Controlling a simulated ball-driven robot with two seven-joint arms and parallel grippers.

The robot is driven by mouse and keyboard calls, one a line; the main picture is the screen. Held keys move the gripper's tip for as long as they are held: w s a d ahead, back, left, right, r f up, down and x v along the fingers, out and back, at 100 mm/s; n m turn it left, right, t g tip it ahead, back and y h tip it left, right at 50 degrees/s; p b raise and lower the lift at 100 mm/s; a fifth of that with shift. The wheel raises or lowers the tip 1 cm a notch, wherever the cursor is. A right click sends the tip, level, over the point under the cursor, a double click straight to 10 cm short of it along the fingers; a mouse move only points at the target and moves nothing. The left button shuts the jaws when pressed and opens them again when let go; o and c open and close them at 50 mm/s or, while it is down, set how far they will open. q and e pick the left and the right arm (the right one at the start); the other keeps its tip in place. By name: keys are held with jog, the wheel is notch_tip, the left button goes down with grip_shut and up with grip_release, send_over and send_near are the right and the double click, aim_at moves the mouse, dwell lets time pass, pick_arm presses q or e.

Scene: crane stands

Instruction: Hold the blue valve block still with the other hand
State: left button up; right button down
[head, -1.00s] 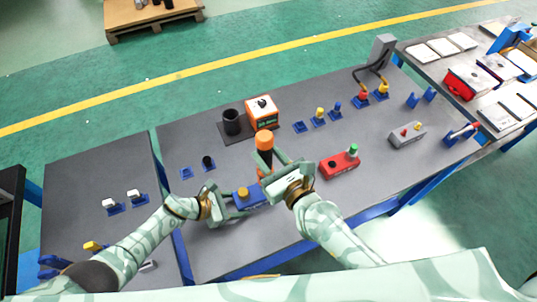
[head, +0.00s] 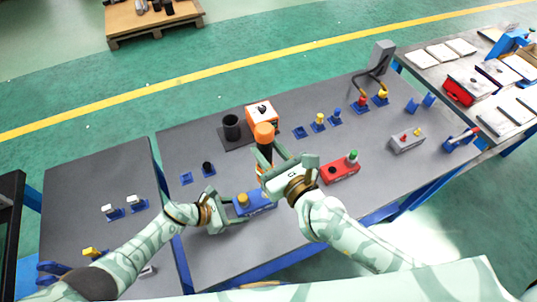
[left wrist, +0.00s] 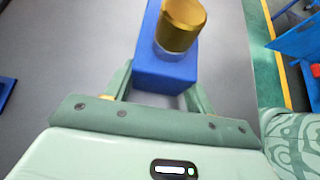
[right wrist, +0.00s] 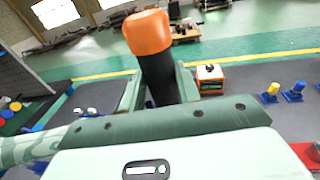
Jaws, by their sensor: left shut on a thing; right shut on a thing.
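The blue valve block (head: 262,203) with a brass-coloured cap (head: 243,200) is at the near part of the middle table. My left gripper (head: 236,208) is shut on it from the left. In the left wrist view the block (left wrist: 168,72) sits between the fingers, with the cap (left wrist: 181,24) on top. My right gripper (head: 268,168) is shut on an upright tool with an orange top (head: 264,132) and a dark shaft, above and behind the block. In the right wrist view its orange top (right wrist: 147,31) stands clear; its lower end is hidden.
A red block (head: 341,172) with a green knob lies right of my right gripper. Behind stand an orange box (head: 261,115) and a black cup (head: 231,127). Several blue stands and a grey block (head: 407,144) are farther right. The table's left part is mostly clear.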

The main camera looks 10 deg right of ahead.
jog(key=shift+r, duration=0.45)
pick_arm(q)
jog(key=o, duration=1.2)
jog(key=shift+o, duration=0.2)
jog(key=shift+a, duration=0.1)
jog(key=v, duration=1.2)
jog(key=shift+s, duration=0.1)
pick_arm(e)
jog(key=shift+s, duration=0.1)
